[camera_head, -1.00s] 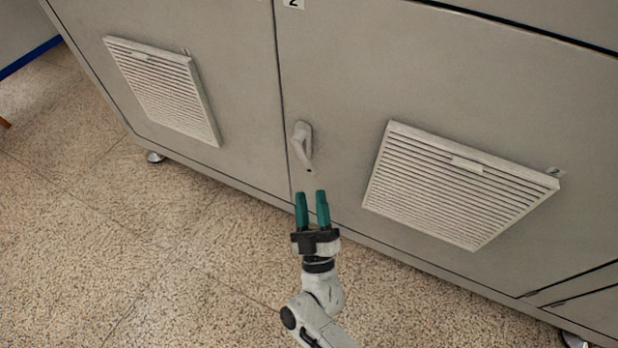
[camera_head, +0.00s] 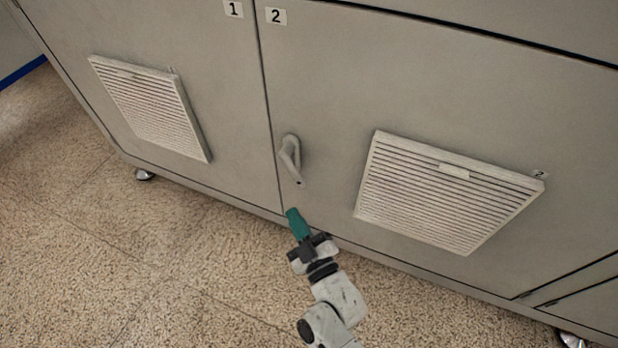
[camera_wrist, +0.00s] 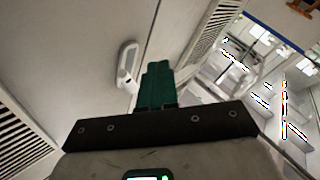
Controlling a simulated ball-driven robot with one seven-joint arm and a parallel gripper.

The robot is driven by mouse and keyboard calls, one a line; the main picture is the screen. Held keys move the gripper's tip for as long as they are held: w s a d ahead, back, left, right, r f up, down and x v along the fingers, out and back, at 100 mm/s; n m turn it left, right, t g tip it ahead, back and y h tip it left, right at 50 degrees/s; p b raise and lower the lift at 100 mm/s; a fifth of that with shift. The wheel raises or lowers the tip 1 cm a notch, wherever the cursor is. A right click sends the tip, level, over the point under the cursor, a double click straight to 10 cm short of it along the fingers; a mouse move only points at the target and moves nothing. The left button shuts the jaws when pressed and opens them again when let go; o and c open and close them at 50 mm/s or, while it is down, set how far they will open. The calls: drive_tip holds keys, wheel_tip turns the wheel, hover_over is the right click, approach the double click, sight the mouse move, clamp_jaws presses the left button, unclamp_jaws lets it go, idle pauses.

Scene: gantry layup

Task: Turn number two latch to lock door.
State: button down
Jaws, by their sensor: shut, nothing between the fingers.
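The number two latch (camera_head: 290,157) is a grey lever handle on the cabinet door marked 2 (camera_head: 330,95), near the seam with door 1. It hangs downward with its lower end tilted slightly right. My gripper (camera_head: 292,212) has green fingers, pressed together and empty, just below the latch's lower end and apart from it in the head view. In the wrist view the latch (camera_wrist: 127,64) stands to the left of my gripper (camera_wrist: 158,66), with a small gap seen between them. The latch is fully in view in the head view.
Label 2 (camera_head: 276,16) and label 1 (camera_head: 233,9) mark the two doors. A louvred vent (camera_head: 445,192) is right of the latch and another vent (camera_head: 152,108) is on door 1. The speckled floor (camera_head: 120,240) in front is clear.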

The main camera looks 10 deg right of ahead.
drive_tip(key=s+d+f+m+g+h, duration=0.25)
drive_tip(key=s+d+f+g, duration=0.35)
drive_tip(key=s+d+g, duration=0.35)
drive_tip(key=s+d+m+g+p, duration=0.1)
drive_tip(key=s+d+m+g, duration=0.25)
drive_tip(key=s+d, duration=0.25)
wheel_tip(320, 180, up, 23)
drive_tip(key=m+t+y+p, duration=0.4)
drive_tip(key=m+p, duration=0.7)
drive_tip(key=p, duration=1.6)
hover_over(300, 175)
drive_tip(key=s+d, duration=0.9)
drive_tip(key=s, duration=0.2)
drive_tip(key=g+y, duration=0.1)
drive_tip(key=b+x, duration=0.1)
drive_tip(key=x, duration=0.3)
drive_tip(key=b+x, duration=0.1)
drive_tip(key=x, duration=0.4)
drive_tip(key=b+x, duration=0.1)
drive_tip(key=x, duration=0.3)
drive_tip(key=shift+w+f, duration=0.1)
drive_tip(key=shift+f, duration=0.35)
drive_tip(key=shift+f+b, duration=0.15)
drive_tip(key=shift+b, duration=0.15)
